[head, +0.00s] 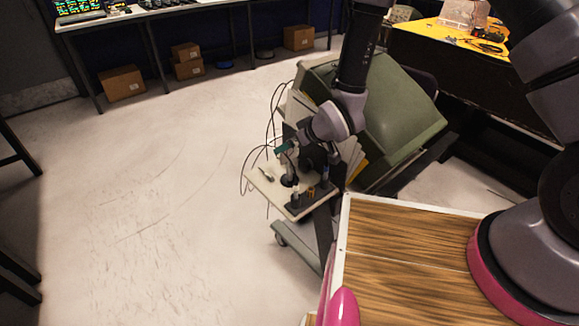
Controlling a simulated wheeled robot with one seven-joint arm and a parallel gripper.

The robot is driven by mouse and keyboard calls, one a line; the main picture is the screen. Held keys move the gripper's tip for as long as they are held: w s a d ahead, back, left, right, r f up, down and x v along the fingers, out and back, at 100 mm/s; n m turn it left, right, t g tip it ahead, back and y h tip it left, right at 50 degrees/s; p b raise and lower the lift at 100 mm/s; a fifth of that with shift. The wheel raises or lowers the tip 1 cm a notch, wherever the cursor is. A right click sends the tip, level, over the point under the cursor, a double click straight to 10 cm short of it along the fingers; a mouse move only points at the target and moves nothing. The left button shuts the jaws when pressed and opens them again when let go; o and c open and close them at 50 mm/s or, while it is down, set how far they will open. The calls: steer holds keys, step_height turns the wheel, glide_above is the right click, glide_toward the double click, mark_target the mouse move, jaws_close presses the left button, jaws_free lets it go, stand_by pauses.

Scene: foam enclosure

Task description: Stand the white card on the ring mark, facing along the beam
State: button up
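My gripper (290,152) is small and far off in the head view, low over a pale tray (268,187). A small teal-green part shows at its end. I cannot tell whether the fingers are open or shut, or whether they hold anything. A dark round piece (289,181) stands on the tray below my gripper. I cannot make out the white card, the ring mark or the beam at this size. My wrist and forearm hide part of the tray's back.
A large green padded shell (400,125) rises behind the tray. Thin black cables (246,172) loop off its left side. Small dark posts and an orange piece (310,191) crowd the tray's front right. A wood-grain top (400,250) lies nearer. Floor at left is clear.

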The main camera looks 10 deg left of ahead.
mark_target(290, 162)
steer(key=x, duration=0.5)
steer(key=shift+w, duration=0.2)
jaws_close()
